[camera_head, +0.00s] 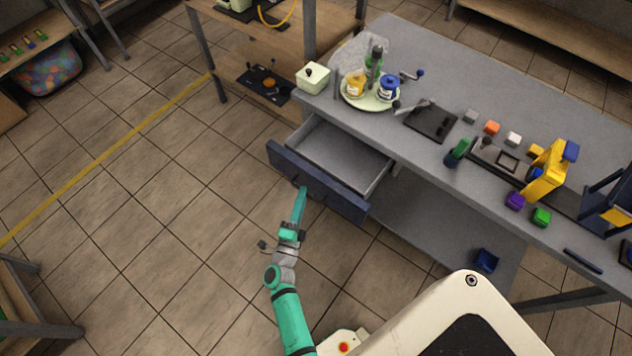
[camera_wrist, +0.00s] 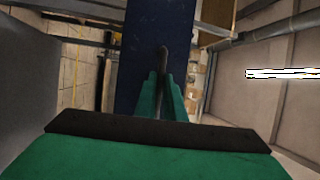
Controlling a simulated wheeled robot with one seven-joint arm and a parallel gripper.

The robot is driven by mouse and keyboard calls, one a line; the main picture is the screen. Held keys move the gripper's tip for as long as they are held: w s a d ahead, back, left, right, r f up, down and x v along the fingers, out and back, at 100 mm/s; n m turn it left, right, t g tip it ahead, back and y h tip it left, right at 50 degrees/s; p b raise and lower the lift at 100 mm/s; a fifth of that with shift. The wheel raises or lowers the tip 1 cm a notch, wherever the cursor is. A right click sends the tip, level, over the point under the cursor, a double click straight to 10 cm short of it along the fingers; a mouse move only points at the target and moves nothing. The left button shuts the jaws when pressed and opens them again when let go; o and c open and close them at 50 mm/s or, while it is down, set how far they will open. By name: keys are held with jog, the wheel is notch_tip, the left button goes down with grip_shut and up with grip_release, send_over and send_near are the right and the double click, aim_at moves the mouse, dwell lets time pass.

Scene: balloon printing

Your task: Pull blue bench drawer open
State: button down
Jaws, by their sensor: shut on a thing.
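The blue bench drawer (camera_head: 318,182) sits under the left end of the grey workbench. It is pulled out, and its grey inside shows, looking empty. My gripper (camera_head: 302,190) is at the middle of the drawer's blue front, shut on the dark handle. In the wrist view the green fingers (camera_wrist: 167,95) close around the dark handle (camera_wrist: 162,55), with the blue drawer front (camera_wrist: 135,50) behind it. The fingertips' exact contact with the handle is too small to tell in the head view.
The grey workbench (camera_head: 450,65) carries a round tray (camera_head: 352,101) with bottles, a black plate (camera_head: 432,121), several small coloured blocks and a yellow device (camera_head: 546,172). A lower shelf (camera_head: 440,225) holds a blue bin (camera_head: 486,261). The tiled floor left of the drawer is clear.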

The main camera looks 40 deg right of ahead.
jog(key=a, duration=0.2)
jog(key=shift+s+a, duration=0.35)
jog(key=shift+s, duration=0.05)
jog(key=c, duration=1.8)
grip_release()
jog(key=shift+c, duration=0.2)
jog(key=shift+a, duration=0.1)
jog(key=v, duration=1)
jog(key=shift+s+a, duration=0.2)
jog(key=shift+a, duration=0.1)
